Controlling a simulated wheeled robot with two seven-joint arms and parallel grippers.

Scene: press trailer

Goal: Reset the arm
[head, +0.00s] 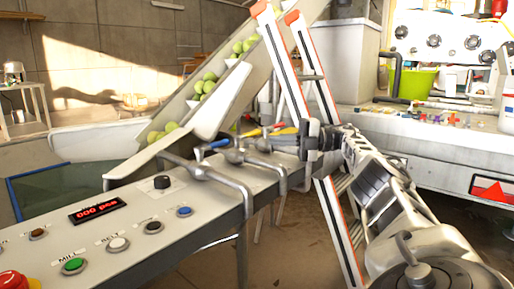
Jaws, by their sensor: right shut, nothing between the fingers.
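My right arm comes in from the lower right, and its dark right gripper (309,143) is at the far right end of the control panel (195,235). The gripper is shut, with nothing seen between its fingers. It is close to the grey pipe-like levers (233,156) on the panel's back edge; I cannot tell whether it touches them. Blue, red and yellow handles (218,143) show behind these levers. My left gripper is not in view.
The panel has a display reading "000 pcs" (93,211), a black knob (162,182), a green button (73,265) and a red mushroom button (14,281). Behind it, a sloping conveyor (190,122) carries green fruit. A red-and-white ladder-like frame (286,85) stands behind the gripper.

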